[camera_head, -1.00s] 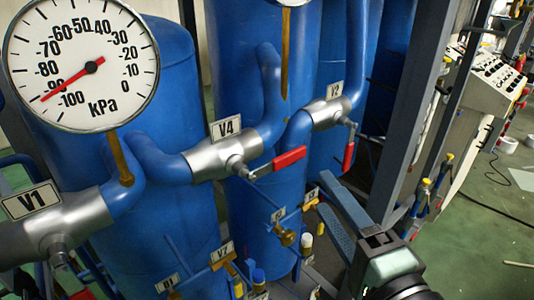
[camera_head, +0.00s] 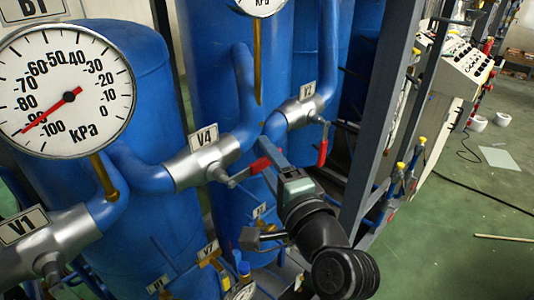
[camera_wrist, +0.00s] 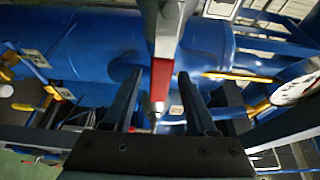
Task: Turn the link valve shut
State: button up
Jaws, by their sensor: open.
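The valve labelled V4 (camera_head: 203,163) is a silver body in the blue pipe between two blue tanks; I take it as the link valve. Its lever with a red sleeve (camera_head: 250,169) sticks out to the right, at an angle to the pipe. My gripper (camera_head: 257,190) is open at this lever, with one finger above it and one below in the head view. In the wrist view the red sleeve (camera_wrist: 161,82) lies between the two spread fingers (camera_wrist: 160,85). There is a visible gap on each side. The lever's far end is partly hidden.
Valve V2 (camera_head: 301,111) with its hanging red lever (camera_head: 323,150) is close behind on the right. Valve V1 (camera_head: 50,250) is at lower left. A vacuum gauge (camera_head: 67,90) stands at upper left. A grey frame post (camera_head: 377,120) rises right of my arm.

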jog(key=shift+w, duration=0.1)
grip_shut()
dwell(0.3)
dwell(1.1)
